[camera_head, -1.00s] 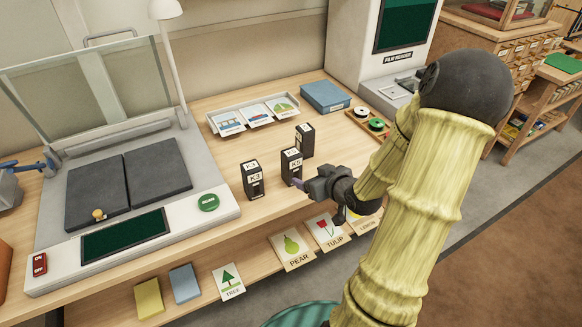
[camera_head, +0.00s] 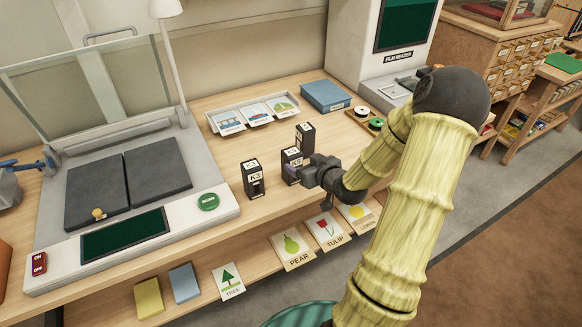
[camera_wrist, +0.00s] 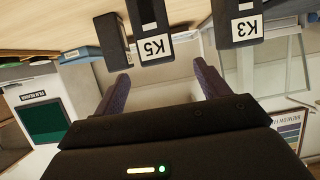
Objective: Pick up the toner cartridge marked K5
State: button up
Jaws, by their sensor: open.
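The toner cartridge marked K5 (camera_wrist: 150,22) is a black box with a white label. In the wrist view it hangs upside down, lined up between the spread fingers of my gripper (camera_wrist: 162,72), near the tips. In the head view the K5 cartridge (camera_head: 290,156) stands upright in the middle of three, its lower part partly hidden by my gripper (camera_head: 292,173). My gripper is open and holds nothing. The cartridge marked K3 (camera_head: 252,180) stands to its left, and right of it in the wrist view (camera_wrist: 237,22).
A third black cartridge (camera_head: 305,139) stands close behind K5, its label unreadable. A grey tray of picture cards (camera_head: 214,121) and a blue box (camera_head: 325,96) lie farther back. A scanner (camera_head: 215,222) stands at left. Bare tabletop (camera_head: 225,160) lies between scanner and cartridges.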

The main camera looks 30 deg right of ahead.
aim_at(295, 158)
jog(key=x, duration=0.5)
jog(key=shift+w, duration=0.1)
jog(key=shift+r+p+x, duration=0.15)
jog(key=shift+p+x, duration=0.05)
jog(key=shift+x, duration=1.15)
jog(key=shift+r+p+x, duration=0.2)
jog(key=shift+x, duration=1.1)
jog(key=shift+w+d, duration=0.1)
jog(key=shift+d, duration=0.05)
jog(key=shift+r, duration=0.1)
jog(key=shift+d, duration=0.1)
